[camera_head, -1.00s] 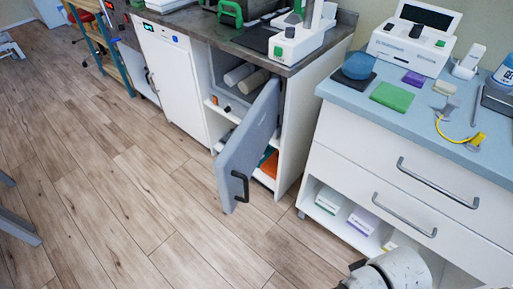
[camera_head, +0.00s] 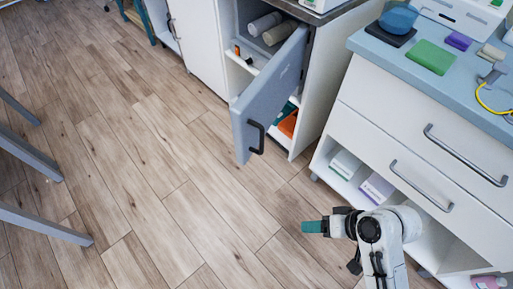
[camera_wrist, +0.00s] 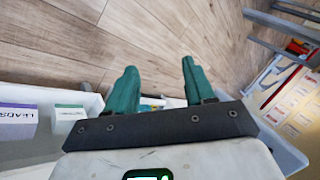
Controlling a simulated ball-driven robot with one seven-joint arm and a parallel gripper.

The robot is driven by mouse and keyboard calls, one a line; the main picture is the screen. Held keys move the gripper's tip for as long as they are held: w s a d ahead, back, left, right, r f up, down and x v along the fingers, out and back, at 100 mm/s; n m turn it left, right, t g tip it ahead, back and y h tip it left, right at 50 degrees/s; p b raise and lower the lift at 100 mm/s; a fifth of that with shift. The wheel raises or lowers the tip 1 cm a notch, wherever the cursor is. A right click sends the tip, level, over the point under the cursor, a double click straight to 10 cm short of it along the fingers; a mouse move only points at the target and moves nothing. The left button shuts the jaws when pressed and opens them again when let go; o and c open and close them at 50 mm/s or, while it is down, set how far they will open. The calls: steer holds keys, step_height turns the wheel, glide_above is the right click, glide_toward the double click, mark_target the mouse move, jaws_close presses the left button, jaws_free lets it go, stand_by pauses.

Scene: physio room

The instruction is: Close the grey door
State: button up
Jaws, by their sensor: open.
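The grey door (camera_head: 268,97) stands open on the cabinet in the upper middle of the head view, swung out over the floor. Its black handle (camera_head: 256,137) is near the door's free lower edge. My gripper (camera_head: 312,227) is at the lower right of the head view, in front of the drawer unit and well apart from the door. In the wrist view its two green fingers (camera_wrist: 160,82) are spread with nothing between them. The door does not show clearly in the wrist view.
The cabinet's open shelves hold rolled towels (camera_head: 272,28) and an orange item (camera_head: 288,124). A drawer unit (camera_head: 408,140) with a blue top stands at the right, close to my arm. Grey legs (camera_head: 40,152) stand at the left. The wooden floor (camera_head: 150,160) between is clear.

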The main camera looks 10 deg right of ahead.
mark_target(244, 147)
steer(key=w+a+m+t+y, duration=0.1)
steer(key=w, duration=0.1)
steer(key=w+a+r+m+t+y+b, duration=0.1)
steer(key=w+y, duration=0.1)
steer(key=w, duration=0.1)
steer(key=w+a+m+t+y+b, duration=0.1)
steer(key=w+t, duration=0.1)
steer(key=shift+w+r+y, duration=0.3)
steer(key=shift+w, duration=0.1)
steer(key=c, duration=0.5)
steer(key=w+r+m+t+y, duration=0.1)
steer(key=w+r+t, duration=0.1)
steer(key=w+d+r+m+t+y+b, duration=0.1)
steer(key=w+r+m+t, duration=0.1)
steer(key=w+r, duration=0.1)
steer(key=shift+y, duration=0.4)
jaws_close()
steer(key=b+x, duration=0.2)
steer(key=x, duration=1.1)
steer(key=shift+w+a+r, duration=0.15)
steer(key=shift+w+a, duration=0.05)
steer(key=shift+w, duration=0.15)
